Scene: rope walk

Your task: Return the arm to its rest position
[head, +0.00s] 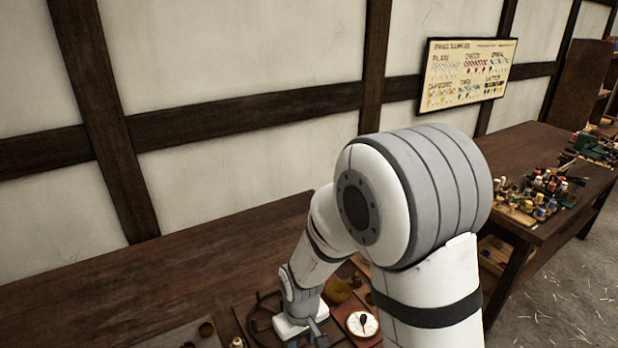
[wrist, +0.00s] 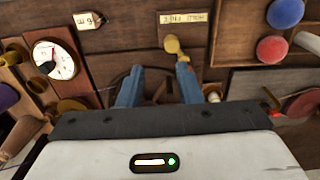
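My arm reaches down over the wooden workbench (head: 120,300) in the head view, with its upper links filling the middle right. My gripper (head: 312,338) is low in that view, over the bench and partly cut off by the bottom edge. In the wrist view my gripper (wrist: 158,70) shows two blue-grey fingers standing well apart. The gap between them holds no clear object; a dark, thin cord-like loop and brown wood show behind it. I cannot tell the fingers' exact height above the bench.
A round white gauge (head: 361,323) lies right of the gripper; it also shows in the wrist view (wrist: 50,58). Red (wrist: 272,48) and blue balls (wrist: 285,12) sit in a tray. A second bench (head: 530,150) with small goods stands right. A timbered wall runs behind.

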